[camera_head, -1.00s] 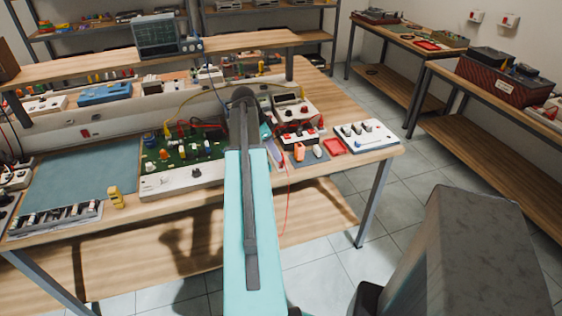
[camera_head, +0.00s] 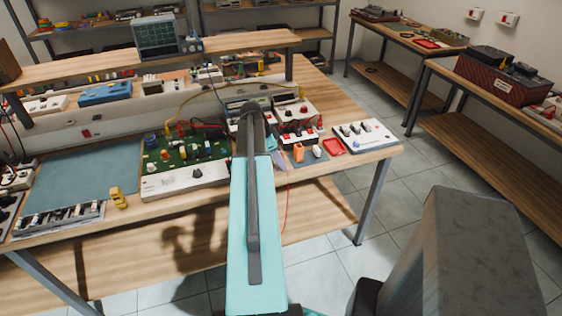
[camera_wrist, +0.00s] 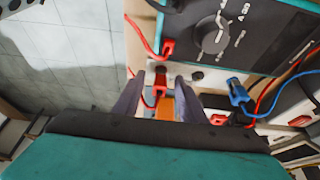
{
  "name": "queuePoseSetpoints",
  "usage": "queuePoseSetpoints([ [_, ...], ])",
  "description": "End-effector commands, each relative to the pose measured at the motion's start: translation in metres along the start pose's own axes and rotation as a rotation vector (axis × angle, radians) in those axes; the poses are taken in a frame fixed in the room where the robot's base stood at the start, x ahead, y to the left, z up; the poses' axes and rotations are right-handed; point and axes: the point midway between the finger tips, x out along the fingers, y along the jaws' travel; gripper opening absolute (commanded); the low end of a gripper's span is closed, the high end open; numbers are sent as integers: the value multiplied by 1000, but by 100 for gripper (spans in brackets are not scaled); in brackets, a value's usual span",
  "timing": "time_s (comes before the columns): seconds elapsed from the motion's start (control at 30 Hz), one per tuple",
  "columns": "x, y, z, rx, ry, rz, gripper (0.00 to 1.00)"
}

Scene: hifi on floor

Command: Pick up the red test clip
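In the wrist view, my gripper (camera_wrist: 158,88) is open, with one dark finger on either side of a red clip (camera_wrist: 160,80) on a red lead. The fingers do not visibly close on this clip. A second red clip (camera_wrist: 168,47) is beside the meter at the top, and another red piece (camera_wrist: 218,119) lies right of the fingers. I cannot tell for certain which is the test clip. An orange piece (camera_wrist: 165,108) shows between the fingers, closer to the palm. In the head view, my arm hides most of the gripper.
A dial meter (camera_wrist: 213,34) and a blue clip (camera_wrist: 238,94) are close to the right finger. In the head view, the workbench also holds a green circuit board (camera_head: 188,152), an orange block (camera_head: 298,152), a red tray (camera_head: 334,146) and a white switch box (camera_head: 372,136).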

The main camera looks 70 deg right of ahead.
Motion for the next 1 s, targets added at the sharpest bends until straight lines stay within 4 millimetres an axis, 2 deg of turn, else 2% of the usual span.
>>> queuePoseSetpoints([
  [0.3,0,0,0,-1,0,0,38],
  [0.53,-1,0,1,-1,0,0,0],
  [1.0,-4,-1,0,-1,0,-2,0],
])
